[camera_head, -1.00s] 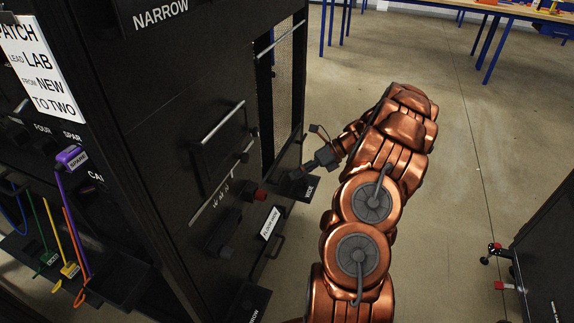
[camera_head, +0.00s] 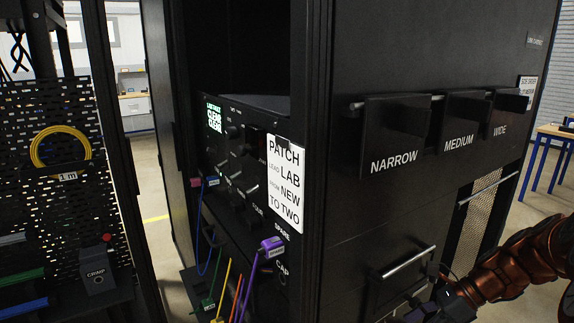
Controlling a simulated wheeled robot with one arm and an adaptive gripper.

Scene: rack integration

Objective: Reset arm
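My copper-coloured arm (camera_head: 525,262) reaches in from the right edge of the head view. My gripper (camera_head: 432,306) is at the bottom right, in front of the black rack's side, just below a silver bar handle (camera_head: 409,262). The gripper is small, dark and cut by the bottom edge, so I cannot tell whether its fingers are open or shut, or whether it touches anything.
The black rack carries bins marked NARROW (camera_head: 394,135), MEDIUM (camera_head: 465,122) and WIDE (camera_head: 511,103). A white PATCH sign (camera_head: 286,184) and a purple SPARE plug (camera_head: 271,246) are on its front. A pegboard (camera_head: 45,205) with a yellow cable coil (camera_head: 61,148) stands left.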

